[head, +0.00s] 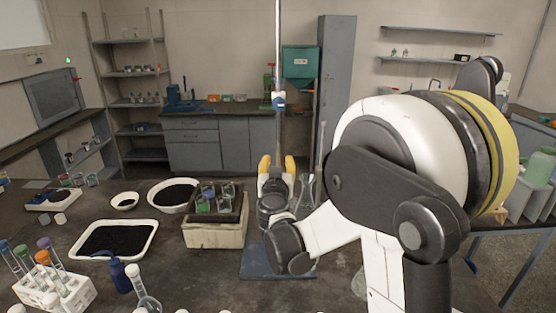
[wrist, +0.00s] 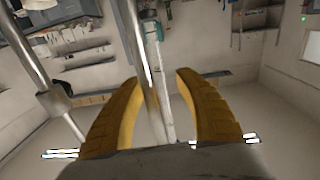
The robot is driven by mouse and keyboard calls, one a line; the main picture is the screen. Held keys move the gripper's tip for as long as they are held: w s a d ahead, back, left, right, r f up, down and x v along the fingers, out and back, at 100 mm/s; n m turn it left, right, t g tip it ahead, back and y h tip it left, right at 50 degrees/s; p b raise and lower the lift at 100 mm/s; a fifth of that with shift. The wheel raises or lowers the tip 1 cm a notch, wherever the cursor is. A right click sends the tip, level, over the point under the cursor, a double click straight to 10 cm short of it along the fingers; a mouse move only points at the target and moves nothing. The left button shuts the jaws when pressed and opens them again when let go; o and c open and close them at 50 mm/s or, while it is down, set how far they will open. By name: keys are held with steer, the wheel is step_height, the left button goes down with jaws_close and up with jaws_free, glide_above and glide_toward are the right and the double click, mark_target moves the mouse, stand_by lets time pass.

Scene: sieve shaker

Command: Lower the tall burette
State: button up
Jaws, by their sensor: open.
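The tall burette (head: 277,40) is a thin upright tube rising out of the top of the head view, with a blue-and-white piece (head: 278,100) partway down. My gripper (head: 277,160) has its two yellow fingers spread at the tube's lower part. In the wrist view my gripper (wrist: 158,76) is open, with the pale tube (wrist: 150,60) running between the fingers. I cannot tell whether either finger touches it. The blue stand base (head: 255,265) lies below, partly hidden by my arm.
A glass flask (head: 305,195) stands just right of my gripper. A box of beakers (head: 215,230), black-filled trays (head: 118,240) and a test tube rack (head: 60,290) stand to the left. A metal rod with a clamp (wrist: 53,98) runs beside my left finger.

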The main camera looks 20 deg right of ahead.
steer(key=s+a+r+p, duration=0.3)
steer(key=s+r+p, duration=0.2)
steer(key=s+r, duration=0.2)
steer(key=shift+s+a, duration=0.35)
steer(key=shift+s, duration=0.15)
stand_by(0.3)
